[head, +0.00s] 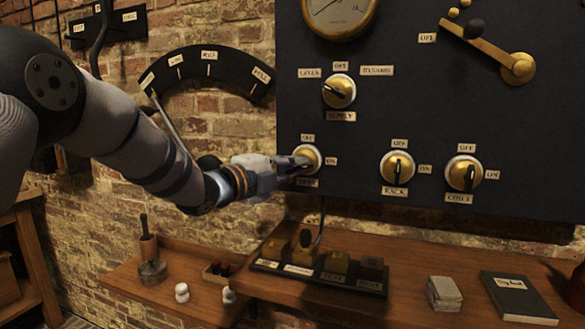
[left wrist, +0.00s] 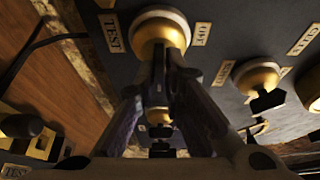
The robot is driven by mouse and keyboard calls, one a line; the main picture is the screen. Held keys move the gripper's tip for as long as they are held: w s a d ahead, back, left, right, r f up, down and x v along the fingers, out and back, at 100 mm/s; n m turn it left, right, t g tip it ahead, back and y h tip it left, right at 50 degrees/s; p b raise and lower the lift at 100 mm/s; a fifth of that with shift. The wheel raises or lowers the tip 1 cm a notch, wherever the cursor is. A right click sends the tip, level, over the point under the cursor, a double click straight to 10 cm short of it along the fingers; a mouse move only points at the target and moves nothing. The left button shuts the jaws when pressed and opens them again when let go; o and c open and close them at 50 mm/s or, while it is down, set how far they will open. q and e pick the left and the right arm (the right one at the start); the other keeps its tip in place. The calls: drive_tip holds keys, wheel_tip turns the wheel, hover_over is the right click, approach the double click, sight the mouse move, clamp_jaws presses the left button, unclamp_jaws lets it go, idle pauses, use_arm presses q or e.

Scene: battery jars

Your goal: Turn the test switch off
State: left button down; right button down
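The test switch (head: 309,156) is a round brass and white knob at the lower left of the dark panel. Labels OFF above, ON to its right and TEST below surround it. My left gripper (head: 299,162) reaches it from the left. In the left wrist view the switch (left wrist: 160,28) is straight ahead, and the fingertips (left wrist: 160,66) close around its dark handle. The fingers hide most of the handle, so I cannot clearly tell which label it points to. My right gripper is not in view.
A brass lever (head: 490,50) is at upper right. Below, a wooden bench (head: 400,275) holds a dark block of keys, a card stack (head: 444,294) and a book (head: 518,298).

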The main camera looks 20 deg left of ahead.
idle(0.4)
use_arm(q)
drive_tip(key=shift+d+f+n+t+y+p, duration=0.3)
drive_tip(key=shift+n+t+y, duration=0.8)
drive_tip(key=shift+n, duration=2.65)
drive_tip(key=shift+a+n+t+y+p, duration=0.1)
drive_tip(key=shift+n+t+y+p, duration=0.65)
drive_tip(key=shift+n, duration=2.95)
drive_tip(key=shift+d+f+n+t+y+p, duration=0.15)
drive_tip(key=shift+n+t+y, duration=1.2)
drive_tip(key=shift+n, duration=2.4)
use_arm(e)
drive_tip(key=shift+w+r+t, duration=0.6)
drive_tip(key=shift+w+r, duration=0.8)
use_arm(q)
drive_tip(key=c, duration=1.7)
unclamp_jaws()
